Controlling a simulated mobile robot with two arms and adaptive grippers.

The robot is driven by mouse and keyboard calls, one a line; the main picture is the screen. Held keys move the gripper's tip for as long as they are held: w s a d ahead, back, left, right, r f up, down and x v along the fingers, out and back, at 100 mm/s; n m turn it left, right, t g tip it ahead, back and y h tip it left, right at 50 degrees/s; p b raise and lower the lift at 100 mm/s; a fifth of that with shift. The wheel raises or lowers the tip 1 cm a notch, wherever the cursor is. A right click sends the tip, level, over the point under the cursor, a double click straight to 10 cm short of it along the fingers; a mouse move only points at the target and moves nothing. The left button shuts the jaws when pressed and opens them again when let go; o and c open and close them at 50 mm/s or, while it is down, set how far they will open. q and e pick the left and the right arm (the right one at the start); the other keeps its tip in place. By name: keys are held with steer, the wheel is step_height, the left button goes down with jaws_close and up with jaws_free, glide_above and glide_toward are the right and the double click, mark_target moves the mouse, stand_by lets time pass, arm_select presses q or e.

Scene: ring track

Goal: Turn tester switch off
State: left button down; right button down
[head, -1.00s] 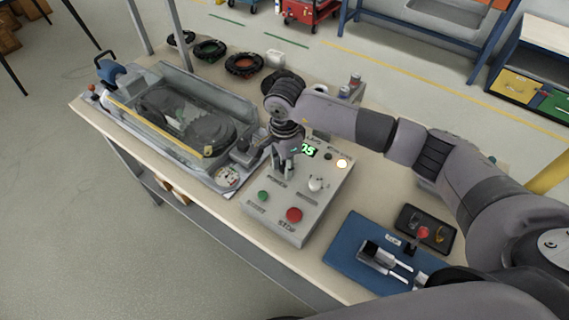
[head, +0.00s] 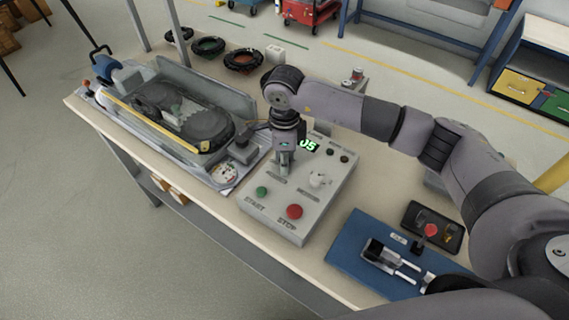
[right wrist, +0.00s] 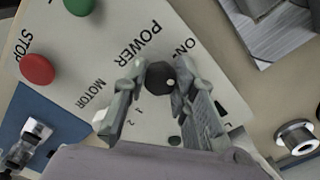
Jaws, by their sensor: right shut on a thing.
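The tester's grey control box (head: 262,212) stands on the bench, with a green START button (head: 262,191), a red STOP button (head: 294,212), a white motor knob (head: 319,180) and a green lit display (head: 309,146). My right gripper (head: 285,168) points down at the box's power area. In the right wrist view its fingers (right wrist: 160,68) are either side of the dark round power switch (right wrist: 158,76), shut on it. A pale dot shows on the switch, and ON is printed beside it. Other position marks are partly hidden by the fingers. My left gripper is not in view.
The belt tester with pulleys (head: 185,115) stands left of the box. Belt rings (head: 243,61) lie at the back.

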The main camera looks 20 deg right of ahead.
steer(key=m+b, duration=0.3)
steer(key=m, duration=0.3)
steer(key=shift+w, duration=0.1)
steer(key=m+b, duration=0.1)
steer(key=m, duration=0.2)
steer(key=shift+m+b, duration=0.3)
steer(key=shift+b, duration=0.1)
steer(key=shift+m+b, duration=0.35)
steer(key=shift+m, duration=0.85)
steer(key=shift+r, duration=0.1)
steer(key=c, duration=1.3)
jaws_free()
